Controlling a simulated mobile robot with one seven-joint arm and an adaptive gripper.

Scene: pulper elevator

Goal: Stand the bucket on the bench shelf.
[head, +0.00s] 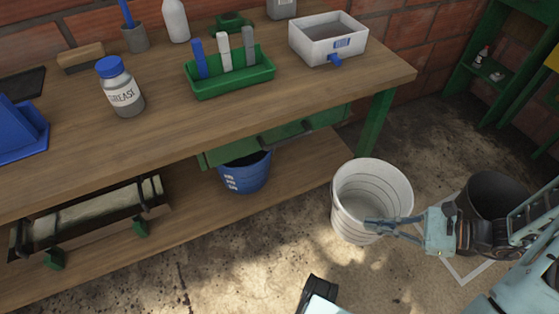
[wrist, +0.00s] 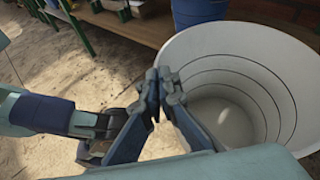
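The white bucket (head: 350,215) stands upright or nearly so on the floor, just right of the bench's lower shelf (head: 290,178). Dark rings run around its inside, and it looks empty. My gripper (head: 372,224) is at its near right side. In the wrist view my gripper (wrist: 160,88) has its fingertips together at the rim of the white bucket (wrist: 235,40), one finger inside and one outside, with the wall pinched between them. I cannot tell whether the base is slightly off the floor.
A blue bucket (head: 245,174) occupies part of the lower shelf, with a long low crate (head: 90,218) farther left. Bare shelf lies around the blue bucket. A green bench leg (head: 376,122) rises at the right end.

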